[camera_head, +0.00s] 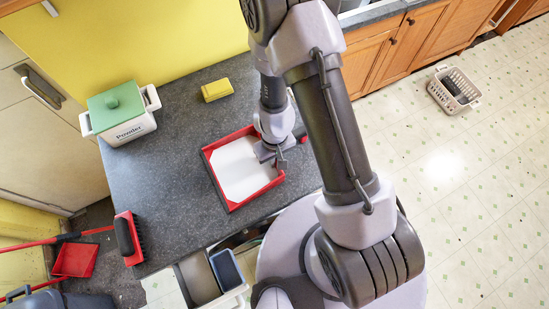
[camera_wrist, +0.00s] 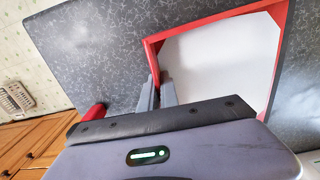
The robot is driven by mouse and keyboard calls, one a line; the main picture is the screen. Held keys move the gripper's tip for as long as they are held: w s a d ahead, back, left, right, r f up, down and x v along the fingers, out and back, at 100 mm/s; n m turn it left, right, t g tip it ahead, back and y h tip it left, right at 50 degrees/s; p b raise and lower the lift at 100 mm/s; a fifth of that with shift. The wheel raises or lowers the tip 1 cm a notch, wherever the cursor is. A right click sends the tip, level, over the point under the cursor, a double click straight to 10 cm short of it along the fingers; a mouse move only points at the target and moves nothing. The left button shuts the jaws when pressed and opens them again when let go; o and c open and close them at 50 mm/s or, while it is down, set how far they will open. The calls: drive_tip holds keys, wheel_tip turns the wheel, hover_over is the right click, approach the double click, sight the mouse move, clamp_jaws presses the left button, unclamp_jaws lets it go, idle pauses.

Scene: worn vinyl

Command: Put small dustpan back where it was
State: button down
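The small dustpan (camera_head: 240,170) has a red rim and handle and a pale pan, and lies flat at the counter's height. In the wrist view its pale pan (camera_wrist: 222,65) is at upper right and its red handle end (camera_wrist: 95,112) at left. My gripper (camera_head: 279,160) is at the pan's handle-side wall, pointing down. In the wrist view the fingers (camera_wrist: 158,92) are close together with the red wall between them. The gripper body hides most of the handle. I cannot tell whether the pan touches the counter.
The dark speckled counter (camera_head: 175,200) also holds a green-lidded powder box (camera_head: 120,114), a yellow block (camera_head: 216,90) and a red brush (camera_head: 128,238) at its front left edge. A larger red dustpan (camera_head: 76,260) is on the floor. A basket (camera_head: 453,90) stands at right.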

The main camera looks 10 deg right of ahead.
drive_tip(key=shift+s+r, duration=0.2)
drive_tip(key=shift+s, duration=0.05)
drive_tip(key=shift+w+f, duration=0.25)
drive_tip(key=shift+f, duration=0.05)
drive_tip(key=c, duration=1.6)
unclamp_jaws()
drive_tip(key=shift+s+r, duration=0.1)
